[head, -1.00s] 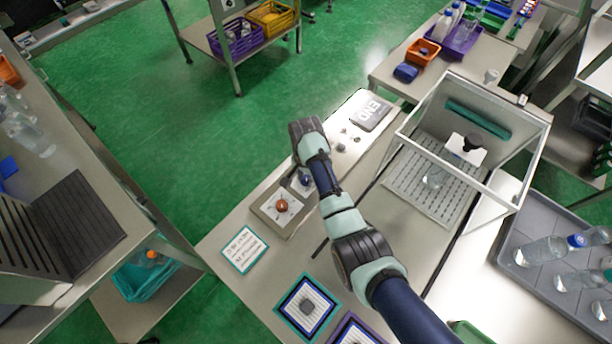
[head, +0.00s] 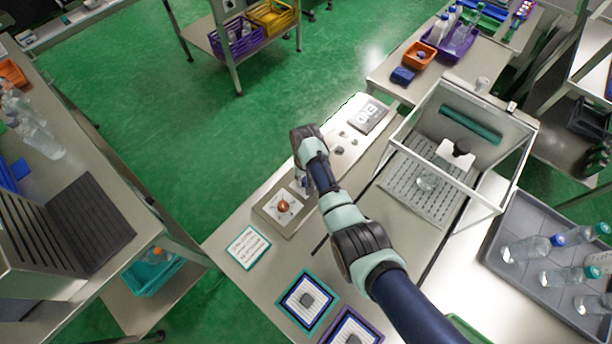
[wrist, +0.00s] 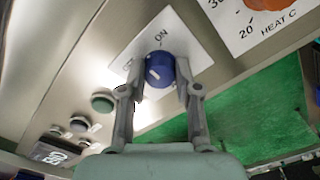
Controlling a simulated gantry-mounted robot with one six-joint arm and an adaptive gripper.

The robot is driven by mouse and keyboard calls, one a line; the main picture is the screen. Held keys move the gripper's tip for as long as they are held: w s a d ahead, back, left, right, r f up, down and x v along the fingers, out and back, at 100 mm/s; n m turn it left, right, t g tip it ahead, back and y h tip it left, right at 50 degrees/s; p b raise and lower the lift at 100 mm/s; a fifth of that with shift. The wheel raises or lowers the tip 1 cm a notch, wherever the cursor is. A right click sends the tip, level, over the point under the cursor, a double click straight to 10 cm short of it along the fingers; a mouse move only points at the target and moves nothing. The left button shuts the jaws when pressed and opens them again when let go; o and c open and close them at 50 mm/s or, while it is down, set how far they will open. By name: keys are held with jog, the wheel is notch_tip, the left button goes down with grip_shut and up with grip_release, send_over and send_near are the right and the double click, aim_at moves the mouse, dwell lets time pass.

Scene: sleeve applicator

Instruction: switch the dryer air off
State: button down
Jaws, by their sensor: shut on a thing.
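The dryer air switch is a blue round knob (wrist: 160,70) on a white plate (wrist: 190,42) in the wrist view. The plate bears an "ON" mark above the knob; a second mark to its left is partly hidden. My gripper (wrist: 159,84) is shut on the knob, one finger on each side. A light line on the knob's face points towards the "ON" side. In the head view my arm reaches over the panel and mostly hides the knob (head: 303,183).
The orange-brown heat knob (head: 283,206) is beside the blue one. A clear-walled frame (head: 470,150) over a slotted plate stands to the right of my arm.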

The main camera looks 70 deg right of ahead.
jog(key=n+p, duration=0.1)
jog(key=n, duration=0.3)
jog(key=shift+r+n, duration=0.1)
jog(key=shift+n, duration=0.2)
jog(key=n, duration=0.4)
jog(key=shift+n+p, duration=0.4)
jog(key=c, duration=0.8)
grip_release()
notch_tip(320, 180, up, 12)
jog(key=shift+f, duration=0.1)
